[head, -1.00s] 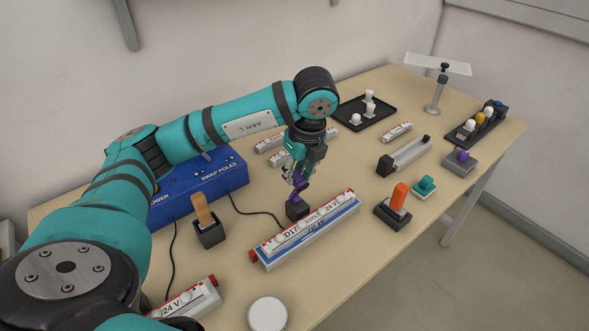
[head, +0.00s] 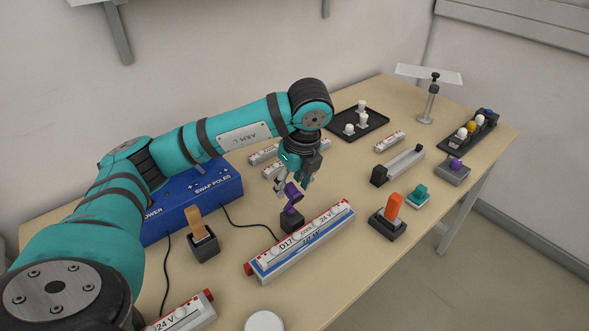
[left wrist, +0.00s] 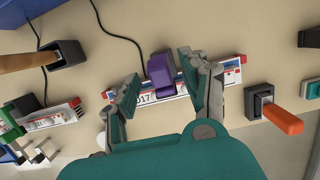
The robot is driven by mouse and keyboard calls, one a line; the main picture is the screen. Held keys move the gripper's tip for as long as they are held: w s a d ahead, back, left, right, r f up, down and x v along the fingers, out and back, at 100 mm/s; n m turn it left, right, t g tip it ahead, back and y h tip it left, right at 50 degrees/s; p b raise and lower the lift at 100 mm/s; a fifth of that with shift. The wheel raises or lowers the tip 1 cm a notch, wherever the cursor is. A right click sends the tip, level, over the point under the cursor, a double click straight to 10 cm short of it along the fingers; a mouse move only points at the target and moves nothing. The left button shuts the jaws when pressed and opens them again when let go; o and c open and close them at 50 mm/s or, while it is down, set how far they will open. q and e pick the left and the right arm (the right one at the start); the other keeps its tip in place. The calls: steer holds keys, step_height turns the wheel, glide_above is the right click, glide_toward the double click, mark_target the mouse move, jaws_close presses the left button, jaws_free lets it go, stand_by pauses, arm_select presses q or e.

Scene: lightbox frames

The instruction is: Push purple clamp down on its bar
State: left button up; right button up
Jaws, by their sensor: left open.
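The purple clamp (head: 292,193) stands up from a dark block (head: 291,219) against the far side of a bar (head: 302,241) marked D17 and 24 V. Its purple part leans. My left gripper (head: 294,184) is open at the top of the clamp. In the left wrist view the purple clamp (left wrist: 160,72) lies between the two spread fingers, with a gap on either side. The bar (left wrist: 142,99) is partly hidden behind the clamp and the fingers. My right gripper is in neither view.
An orange lever (head: 394,206) on a dark base stands right of the bar. A wooden-coloured lever (head: 197,223) in a black holder and a blue box (head: 196,200) are at the left. A grey block with a purple knob (head: 456,163) is at the far right.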

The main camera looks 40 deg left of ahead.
arm_select(q)
steer(key=v, duration=1.1)
steer(key=shift+r, duration=0.25)
steer(key=shift+d, duration=0.1)
